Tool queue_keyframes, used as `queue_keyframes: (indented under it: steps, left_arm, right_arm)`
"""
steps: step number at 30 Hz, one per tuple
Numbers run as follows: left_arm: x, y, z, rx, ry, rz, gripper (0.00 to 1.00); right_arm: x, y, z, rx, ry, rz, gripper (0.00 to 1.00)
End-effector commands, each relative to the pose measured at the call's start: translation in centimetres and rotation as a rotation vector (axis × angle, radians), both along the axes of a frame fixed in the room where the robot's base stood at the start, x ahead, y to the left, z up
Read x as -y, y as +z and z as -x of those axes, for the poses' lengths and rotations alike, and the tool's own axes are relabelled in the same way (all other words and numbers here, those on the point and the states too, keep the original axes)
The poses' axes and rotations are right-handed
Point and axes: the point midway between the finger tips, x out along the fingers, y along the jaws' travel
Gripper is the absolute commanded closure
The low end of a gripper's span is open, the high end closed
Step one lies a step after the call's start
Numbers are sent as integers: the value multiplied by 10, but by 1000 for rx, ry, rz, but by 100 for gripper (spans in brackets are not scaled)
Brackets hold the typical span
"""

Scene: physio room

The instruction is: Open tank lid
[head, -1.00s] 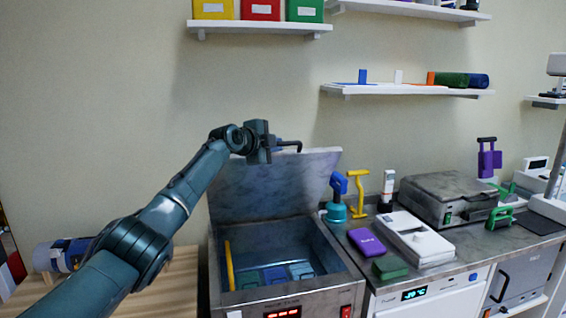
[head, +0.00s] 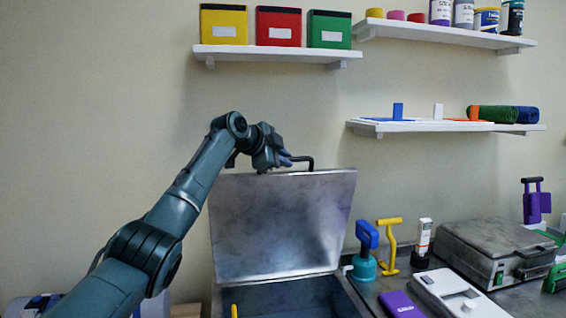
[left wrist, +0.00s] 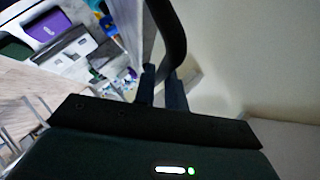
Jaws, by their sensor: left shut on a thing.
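The tank lid (head: 283,225) is a grey metal panel, raised to near upright at the back of the tank (head: 290,298). Its dark handle (head: 308,161) is at the lid's top edge. My left gripper (head: 287,159) is at that top edge, shut on the handle. In the left wrist view the handle (left wrist: 170,35) runs between the fingers of my left gripper (left wrist: 162,88). Only the upper part of the tank's inside shows, with the tip of a yellow item at its left. My right gripper is not in view.
A teal bottle with a blue top (head: 364,252) and a yellow tool (head: 389,243) stand right of the tank. A white device (head: 447,295) and a metal appliance (head: 497,250) are on the counter. Shelves with boxes (head: 277,54) and rolls hang above.

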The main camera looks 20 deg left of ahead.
Motion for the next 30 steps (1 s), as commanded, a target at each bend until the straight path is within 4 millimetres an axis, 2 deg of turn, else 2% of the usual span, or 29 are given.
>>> queue_keyframes:
  steps: [17, 18, 24, 26, 30]
  left_arm:
    - [3, 0, 2, -17, -2, 14, 100]
    - [3, 0, 2, -17, -2, 14, 87]
    - [2, 0, 2, -16, -1, 12, 70]
    - [2, 0, 2, -16, -1, 11, 66]
    - [2, 0, 2, -15, 0, 10, 66]
  right_arm:
    - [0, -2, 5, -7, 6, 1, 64]
    - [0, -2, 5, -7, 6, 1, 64]
    - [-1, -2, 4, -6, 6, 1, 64]
    - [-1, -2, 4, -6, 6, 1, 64]
    - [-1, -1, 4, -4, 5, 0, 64]
